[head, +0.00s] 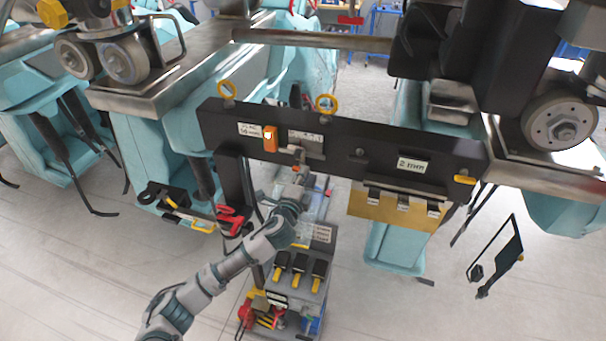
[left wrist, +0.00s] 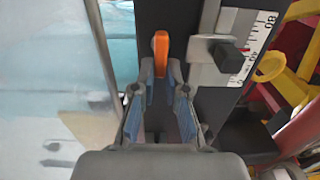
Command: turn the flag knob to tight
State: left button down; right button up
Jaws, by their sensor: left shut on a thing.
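The flag knob is the small orange tab (left wrist: 160,52) in the left wrist view, standing up between my fingertips beside a metal slide. My left gripper (left wrist: 161,76) is shut on its lower end, which the fingertips hide. In the head view my left gripper (head: 297,172) is small, just below the middle of a long black bar (head: 340,142). The knob is too small there to make out clearly. I cannot read whether the knob stands at tight. My right gripper is not in view.
An orange block (head: 270,139) and a "2 mm" label (head: 414,166) are on the bar. In the left wrist view a black knob (left wrist: 230,57) and a numbered scale (left wrist: 258,42) lie close right of the flag. A tool cart (head: 298,285) stands below my arm. Brass plate (head: 395,207) hangs right.

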pick_arm(q)
jog(key=shift+s+d+f, duration=0.1)
jog(key=shift+d+f, duration=0.05)
jog(key=shift+f, duration=0.35)
jog(key=c, duration=1.2)
grip_release()
jog(key=shift+r, duration=0.2)
jog(key=shift+r, duration=0.1)
jog(key=shift+s, duration=0.1)
jog(key=v, duration=1.1)
jog(key=shift+s, duration=0.3)
